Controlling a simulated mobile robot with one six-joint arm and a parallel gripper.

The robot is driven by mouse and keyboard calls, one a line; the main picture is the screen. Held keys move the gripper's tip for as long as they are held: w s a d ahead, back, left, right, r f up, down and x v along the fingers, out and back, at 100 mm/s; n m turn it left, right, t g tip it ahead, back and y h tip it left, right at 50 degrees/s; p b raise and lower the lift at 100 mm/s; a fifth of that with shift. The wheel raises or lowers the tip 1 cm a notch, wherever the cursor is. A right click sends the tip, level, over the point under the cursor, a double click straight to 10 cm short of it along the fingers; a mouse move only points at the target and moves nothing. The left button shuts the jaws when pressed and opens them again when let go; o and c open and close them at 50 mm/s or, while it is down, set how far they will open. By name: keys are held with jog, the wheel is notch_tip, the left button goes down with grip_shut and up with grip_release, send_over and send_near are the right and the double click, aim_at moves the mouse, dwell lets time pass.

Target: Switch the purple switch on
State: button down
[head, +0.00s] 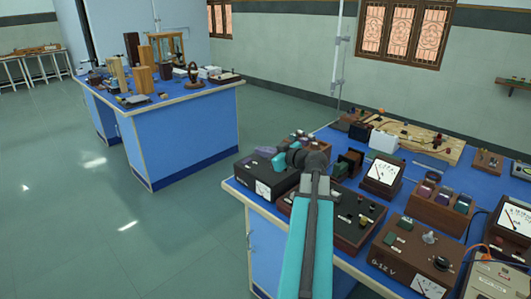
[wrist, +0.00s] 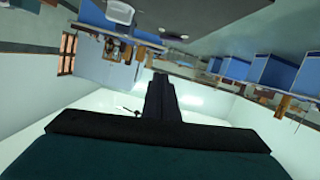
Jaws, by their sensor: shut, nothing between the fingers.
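A brown wooden box (head: 437,210) on the right bench carries a row of small coloured switches. A purple one (head: 428,187) sits at its left end, and its on or off position is too small to tell. Another purplish block (head: 266,152) shows beside the dark end of my arm, but I cannot tell what it is. My gripper (wrist: 160,76) is shut and empty in the wrist view, with no switch near its fingertips. In the head view my arm reaches over the left part of the bench, and the fingers cannot be made out clearly.
A black meter box (head: 263,184), a dark wooden panel (head: 340,222) and a 0-12 V box (head: 415,258) crowd the right bench (head: 240,199). An upright white meter (head: 382,173) stands left of the switch box. Open floor (head: 195,215) separates this bench from another blue bench (head: 183,140).

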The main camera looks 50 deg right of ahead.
jog(key=p, duration=0.1)
send_over(253, 164)
notch_tip(253, 164, down, 2)
jog(key=shift+a+f, duration=0.15)
jog(key=shift+d+f+p, duration=0.2)
jog(key=shift+f+p, duration=0.35)
jog(key=shift+f, duration=1.05)
